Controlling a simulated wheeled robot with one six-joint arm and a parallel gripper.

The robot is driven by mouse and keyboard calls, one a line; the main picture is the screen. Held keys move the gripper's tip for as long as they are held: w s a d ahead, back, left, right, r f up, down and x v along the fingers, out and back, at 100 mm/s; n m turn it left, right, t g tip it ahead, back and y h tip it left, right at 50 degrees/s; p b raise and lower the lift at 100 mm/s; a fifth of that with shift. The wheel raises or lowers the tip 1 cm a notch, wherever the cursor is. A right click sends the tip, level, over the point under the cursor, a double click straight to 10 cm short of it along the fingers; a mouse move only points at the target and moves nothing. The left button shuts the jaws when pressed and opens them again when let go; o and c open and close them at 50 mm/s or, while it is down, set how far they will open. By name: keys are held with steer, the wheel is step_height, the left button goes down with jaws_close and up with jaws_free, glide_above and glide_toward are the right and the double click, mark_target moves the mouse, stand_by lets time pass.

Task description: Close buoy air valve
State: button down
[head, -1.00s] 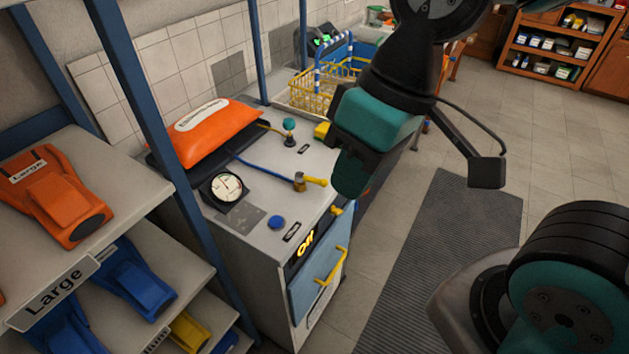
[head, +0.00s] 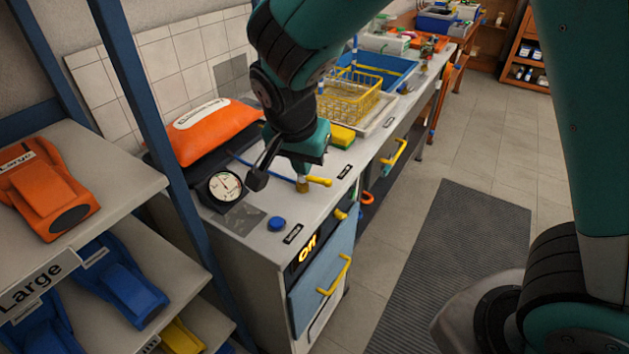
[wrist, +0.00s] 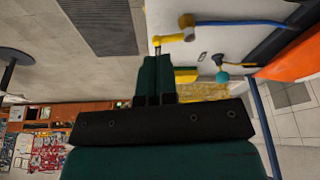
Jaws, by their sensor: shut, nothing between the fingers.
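The air valve (head: 303,187) is a small brass fitting on the grey bench top, with a yellow lever (head: 320,181) pointing right, toward the bench front. A blue hose runs from it toward the orange buoy (head: 212,130). In the wrist view the yellow lever (wrist: 170,39) lies just beyond the fingertips of my gripper (wrist: 157,58). The green fingers are together and hold nothing; whether they touch the lever I cannot tell. In the head view my gripper (head: 312,148) is above and behind the valve, its fingertips hidden. The teal-knobbed valve (wrist: 222,76) shows in the wrist view.
A pressure gauge (head: 225,186) and a blue button (head: 277,223) sit on the bench near the valve. A yellow sponge (head: 342,137) and wire basket (head: 350,97) stand farther back. A shelf post (head: 150,130) rises at the left. The floor mat (head: 455,260) is clear.

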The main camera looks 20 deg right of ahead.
mark_target(316, 180)
steer(key=p+x, duration=0.1)
steer(key=x, duration=0.8)
steer(key=shift+d+f, duration=0.1)
steer(key=shift+d, duration=0.05)
steer(key=shift+w+d+f+p, duration=0.25)
steer(key=shift+w+d+p, duration=0.05)
steer(key=shift+w+d, duration=0.25)
steer(key=shift+w+d+f+p, duration=0.25)
steer(key=shift+w+d, duration=0.25)
steer(key=shift+w, duration=0.1)
steer(key=shift+w+d+f, duration=0.2)
steer(key=shift+w+d, duration=0.1)
steer(key=shift+w, duration=0.05)
